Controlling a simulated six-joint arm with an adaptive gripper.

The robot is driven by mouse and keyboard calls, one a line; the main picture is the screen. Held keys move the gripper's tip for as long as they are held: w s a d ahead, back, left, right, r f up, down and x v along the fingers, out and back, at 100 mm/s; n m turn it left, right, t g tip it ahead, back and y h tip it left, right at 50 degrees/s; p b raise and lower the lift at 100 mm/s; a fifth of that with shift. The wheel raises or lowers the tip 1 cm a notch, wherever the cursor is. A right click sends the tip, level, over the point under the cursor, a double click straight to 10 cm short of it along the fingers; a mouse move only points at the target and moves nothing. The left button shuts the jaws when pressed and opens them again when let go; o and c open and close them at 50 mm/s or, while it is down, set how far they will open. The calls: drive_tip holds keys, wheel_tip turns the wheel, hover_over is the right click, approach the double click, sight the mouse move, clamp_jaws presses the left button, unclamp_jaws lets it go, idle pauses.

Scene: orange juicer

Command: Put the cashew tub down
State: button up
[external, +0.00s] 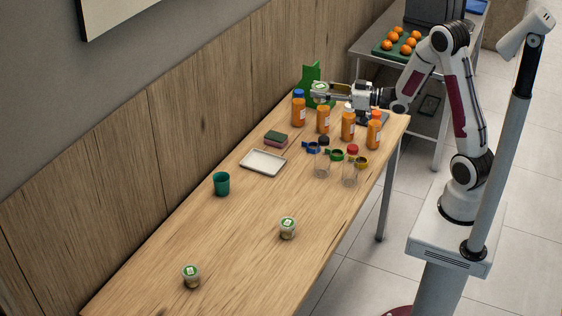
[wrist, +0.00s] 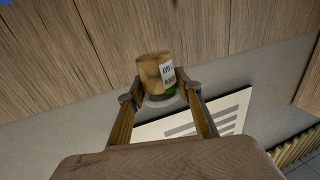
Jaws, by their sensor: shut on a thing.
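My gripper (external: 322,92) is shut on a small cashew tub (external: 320,86) with a green and white lid. It holds the tub above the far end of the wooden table (external: 240,225), near the orange bottles. In the wrist view the tub (wrist: 153,72) sits between the two fingertips (wrist: 160,95). Its tan side, a white label with a barcode and a bit of green show there. Two similar tubs stand upright on the table, one near the middle right (external: 288,229) and one at the near left (external: 191,277).
Several orange juice bottles (external: 348,125) stand below my gripper, with clear bottles (external: 322,163) and coloured rings in front. A white tray (external: 263,162), sponge (external: 276,139) and teal cup (external: 222,184) lie further left. The near table is mostly clear.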

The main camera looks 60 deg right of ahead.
drive_tip(key=s+d+f+n+g+y, duration=0.1)
drive_tip(key=s+d+n+g+y, duration=0.15)
drive_tip(key=s, duration=0.85)
drive_tip(key=s+d+f+n+g+y, duration=0.1)
drive_tip(key=s+d+n+y, duration=0.15)
drive_tip(key=s, duration=0.85)
drive_tip(key=s+d+f+n+g+y, duration=0.1)
drive_tip(key=s+d+y, duration=0.25)
drive_tip(key=s, duration=0.75)
wheel_tip(320, 180, down, 28)
drive_tip(key=shift+a+f, duration=0.2)
drive_tip(key=shift+f, duration=0.05)
drive_tip(key=shift+w, duration=0.15)
drive_tip(key=x, duration=2.8)
drive_tip(key=shift+a+f, duration=0.3)
drive_tip(key=shift+a, duration=0.1)
